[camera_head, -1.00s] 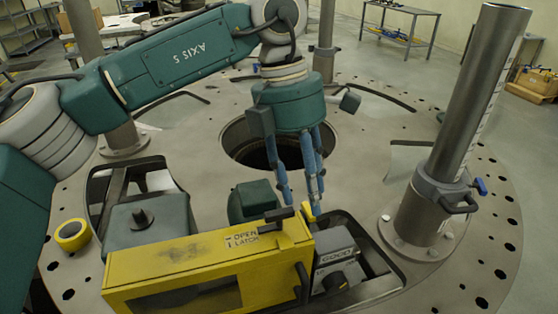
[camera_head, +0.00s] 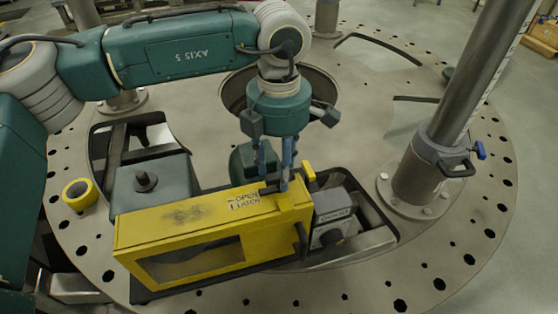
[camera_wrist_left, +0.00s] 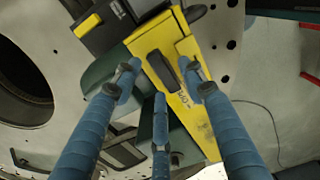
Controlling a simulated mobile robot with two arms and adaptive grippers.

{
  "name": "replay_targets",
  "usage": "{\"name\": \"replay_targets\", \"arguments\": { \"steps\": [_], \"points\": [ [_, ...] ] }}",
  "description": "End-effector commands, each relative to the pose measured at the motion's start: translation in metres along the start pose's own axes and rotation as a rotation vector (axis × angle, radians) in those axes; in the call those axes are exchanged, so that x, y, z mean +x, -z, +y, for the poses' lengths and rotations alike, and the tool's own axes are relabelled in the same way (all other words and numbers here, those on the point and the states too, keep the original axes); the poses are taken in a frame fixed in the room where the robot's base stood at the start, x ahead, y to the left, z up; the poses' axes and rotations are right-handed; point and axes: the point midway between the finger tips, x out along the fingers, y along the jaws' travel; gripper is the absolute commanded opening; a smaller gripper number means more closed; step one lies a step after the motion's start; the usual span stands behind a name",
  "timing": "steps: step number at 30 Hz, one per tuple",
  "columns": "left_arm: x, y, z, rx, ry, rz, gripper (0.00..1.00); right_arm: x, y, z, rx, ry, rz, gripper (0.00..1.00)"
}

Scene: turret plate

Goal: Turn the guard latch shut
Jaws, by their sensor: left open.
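The guard (camera_head: 180,222) is a long yellow box with a window in its front. The guard latch (camera_head: 268,190) is a short black bar on its top, beside a label reading "OPEN LATCH". My left gripper (camera_head: 277,184) points down over the guard's top at the latch, with its blue fingers apart. In the left wrist view, the latch (camera_wrist_left: 161,68) lies between the tips of the open left gripper (camera_wrist_left: 160,86). I cannot tell whether a finger touches it. The fingers partly hide the latch in the head view. My right gripper is not in view.
A grey box (camera_head: 334,222) with a black knob stands right of the guard. A thick grey post (camera_head: 425,160) with a blue-handled clamp rises farther right. A yellow tape roll (camera_head: 78,192) lies left on the round plate (camera_head: 360,110). A large round hole lies behind the gripper.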

Motion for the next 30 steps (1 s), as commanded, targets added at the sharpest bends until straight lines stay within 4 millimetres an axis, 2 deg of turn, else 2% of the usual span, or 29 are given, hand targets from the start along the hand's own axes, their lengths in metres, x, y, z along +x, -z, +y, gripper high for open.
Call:
{"name": "replay_targets", "arguments": {
  "steps": [10, 16, 23, 30],
  "points": [
    [0.004, 0.000, 0.000, 0.000, -0.001, -0.001, 0.40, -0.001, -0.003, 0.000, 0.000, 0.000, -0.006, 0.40],
    [0.004, 0.000, 0.000, 0.000, -0.001, -0.001, 0.00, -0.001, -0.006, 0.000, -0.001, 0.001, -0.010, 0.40],
    [0.004, 0.000, 0.000, -0.008, -0.001, -0.001, 0.00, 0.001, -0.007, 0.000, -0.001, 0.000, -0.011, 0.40],
    [0.008, 0.000, 0.000, -0.088, -0.001, -0.002, 0.00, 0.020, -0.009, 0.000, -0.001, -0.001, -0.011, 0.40]
  ]
}}
